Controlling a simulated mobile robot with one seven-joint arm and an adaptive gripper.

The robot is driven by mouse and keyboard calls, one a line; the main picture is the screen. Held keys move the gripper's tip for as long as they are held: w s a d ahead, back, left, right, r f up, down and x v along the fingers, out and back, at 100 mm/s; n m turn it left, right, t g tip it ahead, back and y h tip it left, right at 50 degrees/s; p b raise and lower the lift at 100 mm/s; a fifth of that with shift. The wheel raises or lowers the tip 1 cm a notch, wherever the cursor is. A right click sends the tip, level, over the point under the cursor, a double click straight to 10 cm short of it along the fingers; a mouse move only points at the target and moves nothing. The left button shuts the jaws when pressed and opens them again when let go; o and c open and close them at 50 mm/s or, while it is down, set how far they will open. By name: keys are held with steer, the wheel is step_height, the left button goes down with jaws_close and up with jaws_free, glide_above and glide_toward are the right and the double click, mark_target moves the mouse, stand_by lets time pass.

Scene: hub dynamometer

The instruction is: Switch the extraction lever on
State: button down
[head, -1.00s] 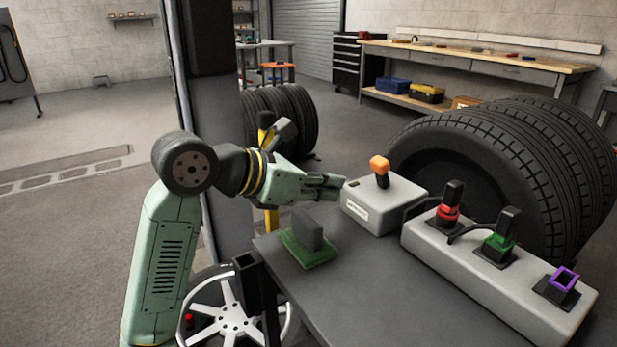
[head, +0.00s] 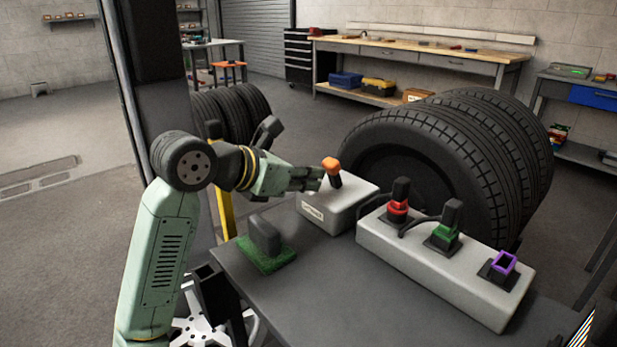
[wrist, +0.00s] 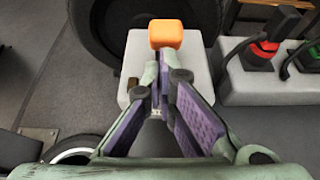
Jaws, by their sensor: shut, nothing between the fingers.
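The extraction lever has an orange knob (head: 331,165) on a dark stalk, rising from a light grey box (head: 352,208) with a white label on its front. In the head view the stalk leans up to the left. The knob also shows at the top of the wrist view (wrist: 166,34), just beyond my fingertips. My gripper (head: 318,178) is shut and empty, pointing right beside the lever, at about the height of the stalk. In the wrist view my fingertips (wrist: 164,75) hide the stalk. I cannot tell whether they touch it.
A long grey box (head: 440,262) with red, green and purple fittings stands right of the lever box. A dark block on a green pad (head: 266,256) stands at the table's left. Large tyres (head: 440,160) stand behind. The table's front middle is clear.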

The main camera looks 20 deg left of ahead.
mark_target(328, 160)
steer(key=shift+w+d+r+y, duration=0.1)
steer(key=shift+r+y, duration=0.15)
steer(key=shift+y, duration=0.05)
steer(key=shift+w+r+g+p, duration=0.1)
steer(key=shift+r+g+p, duration=0.15)
steer(key=shift+g+p, duration=0.25)
steer(key=shift+w+d+r+g+y+p, duration=0.3)
steer(key=shift+r+g+y+p, duration=0.1)
steer(key=shift+g+y+p, duration=0.1)
steer(key=shift+w+d+r, duration=0.2)
steer(key=shift+w+r, duration=0.1)
steer(key=shift+w, duration=0.05)
steer(key=shift+w+d+r+g+y+p, duration=0.3)
steer(key=shift+w+r+g+y, duration=0.15)
steer(key=shift+g, duration=0.25)
steer(key=shift+w+d+f, duration=0.1)
steer(key=shift+f, duration=0.05)
